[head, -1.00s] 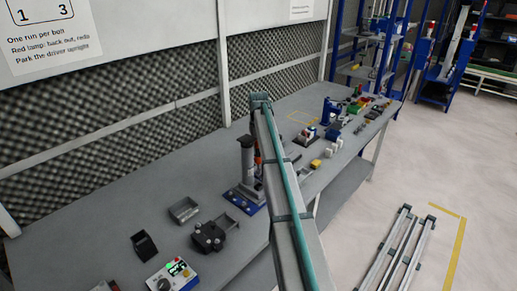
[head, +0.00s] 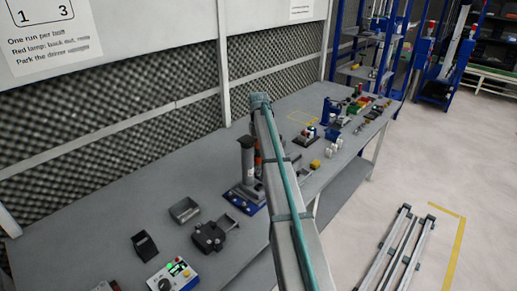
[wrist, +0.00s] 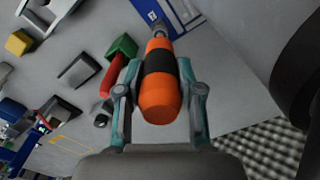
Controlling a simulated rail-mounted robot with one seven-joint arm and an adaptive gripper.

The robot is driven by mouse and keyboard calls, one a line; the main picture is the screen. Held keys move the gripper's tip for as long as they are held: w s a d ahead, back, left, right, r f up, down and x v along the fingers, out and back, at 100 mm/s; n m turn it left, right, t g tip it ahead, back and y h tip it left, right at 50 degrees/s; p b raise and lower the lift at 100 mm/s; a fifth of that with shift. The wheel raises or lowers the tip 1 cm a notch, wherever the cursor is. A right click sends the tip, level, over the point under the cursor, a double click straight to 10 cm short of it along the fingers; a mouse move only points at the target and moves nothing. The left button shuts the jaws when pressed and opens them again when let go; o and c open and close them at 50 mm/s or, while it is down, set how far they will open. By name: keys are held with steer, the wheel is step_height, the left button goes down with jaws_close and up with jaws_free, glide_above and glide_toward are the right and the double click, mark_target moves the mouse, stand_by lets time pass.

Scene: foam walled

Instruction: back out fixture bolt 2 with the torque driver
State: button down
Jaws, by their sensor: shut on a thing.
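In the wrist view my gripper (wrist: 158,92) is shut around an orange torque driver (wrist: 160,98) with a black band. The driver's metal tip points toward the top of the picture, at a blue plate (wrist: 172,14) with pale marks. I cannot tell whether the tip touches a bolt. In the head view the blue-based fixture (head: 243,198) stands on the bench beside my arm, with small light spots along its front edge. Bolt 2 cannot be told apart. My arm hides the gripper and most of the driver there.
A control box (head: 170,277) with a green lamp stands at the bench's near end. A grey tray (head: 184,210), a black holder (head: 145,245) and a dark clamp-like block (head: 208,236) stand nearby. A foam wall (head: 110,130) runs behind the bench. In the wrist view a red-and-green object (wrist: 117,62) lies beside the driver.

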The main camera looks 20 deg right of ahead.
steer(key=shift+f, duration=0.6)
stand_by(1.0)
steer(key=shift+r, duration=0.55)
stand_by(1.0)
